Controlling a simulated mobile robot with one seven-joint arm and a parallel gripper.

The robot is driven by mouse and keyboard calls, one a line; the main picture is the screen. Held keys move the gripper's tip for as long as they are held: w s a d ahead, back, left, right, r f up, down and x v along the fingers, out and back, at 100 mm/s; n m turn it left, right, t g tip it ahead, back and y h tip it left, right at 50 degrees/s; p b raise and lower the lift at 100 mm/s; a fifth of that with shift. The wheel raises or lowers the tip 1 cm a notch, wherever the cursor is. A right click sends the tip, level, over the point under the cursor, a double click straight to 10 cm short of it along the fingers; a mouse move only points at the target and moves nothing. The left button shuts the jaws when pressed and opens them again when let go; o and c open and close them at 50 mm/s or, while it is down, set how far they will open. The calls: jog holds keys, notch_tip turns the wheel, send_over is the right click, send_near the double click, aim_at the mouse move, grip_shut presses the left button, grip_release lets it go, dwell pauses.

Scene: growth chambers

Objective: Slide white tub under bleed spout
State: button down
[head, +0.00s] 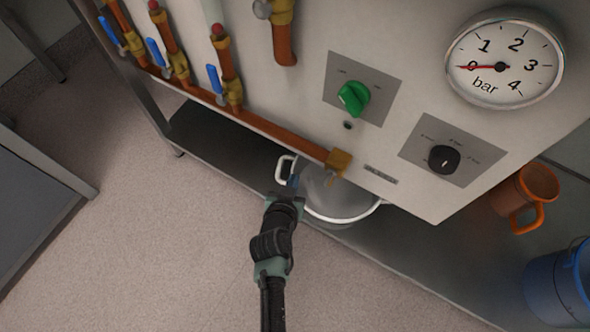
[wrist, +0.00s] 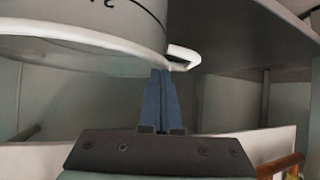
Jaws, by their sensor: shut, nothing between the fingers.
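The white tub (head: 345,207) is a round, open vessel with side handles, standing on the dark shelf under the panel. Its left handle (head: 284,168) shows beside my gripper (head: 292,184). The brass fitting (head: 340,160) at the end of the copper pipe, which looks like the bleed spout, overlaps the tub's opening in the head view. My gripper's blue fingers (wrist: 161,100) are shut and empty. In the wrist view the tub (wrist: 90,40) fills the upper left and its handle (wrist: 183,57) is at the fingertips. I cannot tell whether they touch.
The panel (head: 400,60) overhangs the dark shelf (head: 215,137). It carries valves, a green knob (head: 354,97), a black knob (head: 444,159) and a gauge (head: 503,64). An orange mug (head: 527,190) and a blue bucket (head: 560,285) stand right. The shelf left of the tub is clear.

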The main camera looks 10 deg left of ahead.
jog(key=shift+s+d+f, duration=0.1)
jog(key=shift+s+f, duration=0.4)
jog(key=shift+s, duration=0.3)
jog(key=shift+w+r+p, duration=0.1)
jog(key=shift+r+p, duration=0.6)
jog(key=shift+r, duration=0.1)
jog(key=s+p, duration=0.1)
jog(key=s, duration=1.1)
jog(key=shift+p, duration=0.4)
